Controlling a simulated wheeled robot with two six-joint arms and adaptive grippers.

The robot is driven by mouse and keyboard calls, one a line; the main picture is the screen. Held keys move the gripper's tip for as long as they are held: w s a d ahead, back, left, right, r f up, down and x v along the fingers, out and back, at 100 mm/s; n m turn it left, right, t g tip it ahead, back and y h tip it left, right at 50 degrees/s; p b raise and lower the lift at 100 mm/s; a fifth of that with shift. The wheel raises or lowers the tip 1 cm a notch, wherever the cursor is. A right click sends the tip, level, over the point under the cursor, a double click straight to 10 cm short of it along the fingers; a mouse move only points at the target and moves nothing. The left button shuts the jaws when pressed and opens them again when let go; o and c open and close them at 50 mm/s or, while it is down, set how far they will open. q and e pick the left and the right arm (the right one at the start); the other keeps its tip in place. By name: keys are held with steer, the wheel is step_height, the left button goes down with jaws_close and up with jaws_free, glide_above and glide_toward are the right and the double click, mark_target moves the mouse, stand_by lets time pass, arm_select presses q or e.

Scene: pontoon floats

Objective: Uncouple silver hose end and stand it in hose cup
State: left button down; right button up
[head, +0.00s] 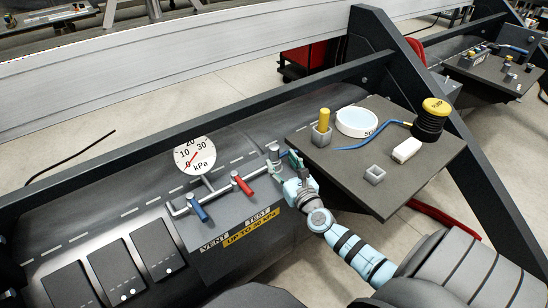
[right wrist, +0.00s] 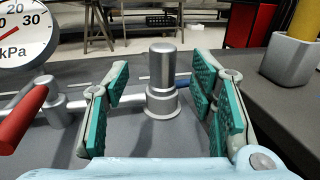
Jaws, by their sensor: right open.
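The silver hose end (right wrist: 162,78) stands upright on a round base on the dark float, between and apart from the finger pads in the right wrist view. In the head view the silver fitting (head: 273,153) shows just left of my right gripper (head: 287,167). That gripper, also in the right wrist view (right wrist: 160,108), is open with teal pads on either side. An empty square grey cup (head: 374,174) is on the dark side table. A second grey cup (head: 321,136) holds a yellow cylinder. I cannot tell which is the hose cup. My left gripper is not in view.
A red-handled valve (head: 242,184), a blue-handled valve (head: 197,207) and a kPa gauge (head: 195,156) stand left of the gripper. The side table (head: 400,195) holds a round white dish (head: 357,121), blue hose (head: 375,129), white block (head: 406,150) and yellow-topped pump (head: 431,120).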

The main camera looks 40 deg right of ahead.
steer(key=b+x, duration=0.1)
steer(key=x, duration=0.4)
steer(key=shift+w+d, duration=0.15)
steer(key=shift+d, duration=0.1)
steer(key=shift+w, duration=0.15)
steer(key=shift+r, duration=0.15)
steer(key=shift+c, duration=0.9)
jaws_close()
step_height(320, 180, up, 14)
steer(key=p, duration=1.3)
step_height(320, 180, up, 6)
steer(key=p, duration=0.6)
glide_above(276, 152)
steer(key=shift+d+r+p, duration=0.1)
steer(key=shift+r+p, duration=2.6)
steer(key=shift+r, duration=0.2)
